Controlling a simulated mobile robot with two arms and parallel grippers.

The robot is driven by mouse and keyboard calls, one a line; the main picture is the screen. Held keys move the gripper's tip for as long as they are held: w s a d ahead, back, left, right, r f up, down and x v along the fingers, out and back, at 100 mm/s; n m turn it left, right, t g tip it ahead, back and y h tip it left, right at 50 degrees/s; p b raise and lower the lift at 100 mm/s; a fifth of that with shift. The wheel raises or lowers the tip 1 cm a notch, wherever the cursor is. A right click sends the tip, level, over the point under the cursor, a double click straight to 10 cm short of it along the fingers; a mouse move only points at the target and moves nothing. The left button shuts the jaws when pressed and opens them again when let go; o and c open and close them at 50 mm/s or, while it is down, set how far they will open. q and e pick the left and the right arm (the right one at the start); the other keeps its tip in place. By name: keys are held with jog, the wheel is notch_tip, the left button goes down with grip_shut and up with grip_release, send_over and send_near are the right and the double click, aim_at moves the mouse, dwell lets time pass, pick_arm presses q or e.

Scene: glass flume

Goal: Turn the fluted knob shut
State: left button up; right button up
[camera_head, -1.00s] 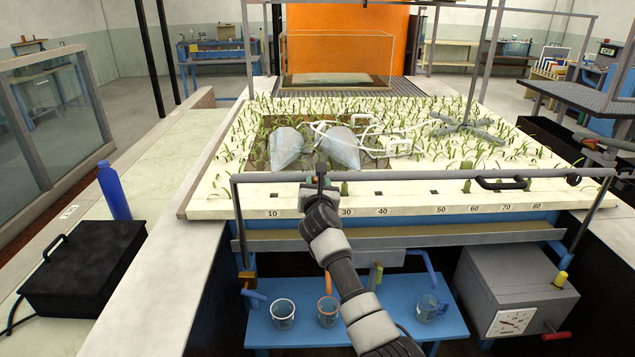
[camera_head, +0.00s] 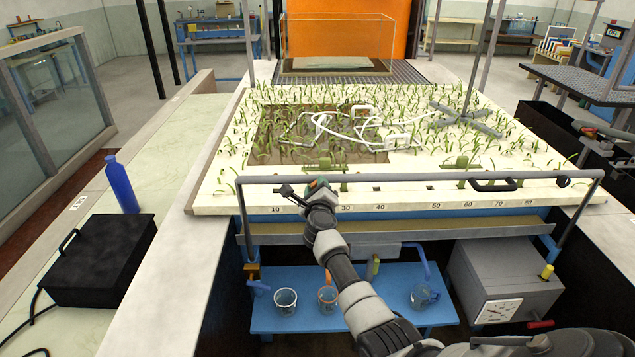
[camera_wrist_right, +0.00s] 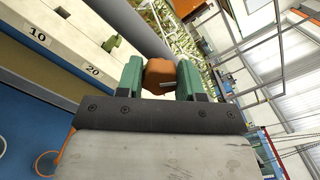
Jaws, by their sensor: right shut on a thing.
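My right gripper (camera_head: 311,187) is at the front rail of the plant bed, near the 20 to 30 marks of the scale. In the right wrist view its two green fingers (camera_wrist_right: 159,80) are shut on an orange, facet-edged knob (camera_wrist_right: 159,73) with a small metal pin sticking out. The fingers press on opposite sides of the knob, and its lower part is hidden behind the gripper body. In the head view the knob is mostly covered by my gripper. My left gripper is not in view.
A grey rail (camera_head: 420,177) runs along the front of the bed. White tubing (camera_head: 365,137) lies among the green plants. Several glass jars, one of them the left jar (camera_head: 286,302), stand on the blue bench (camera_head: 385,318) below. A grey box with a dial (camera_head: 505,285) is at right.

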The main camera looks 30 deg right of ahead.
jog(key=n, duration=0.6)
dwell(0.7)
jog(key=o, duration=0.9)
jog(key=shift+o, duration=0.2)
jog(key=shift+a+f, duration=0.1)
jog(key=v, duration=1)
jog(key=shift+s, duration=0.35)
jog(key=shift+a, duration=0.15)
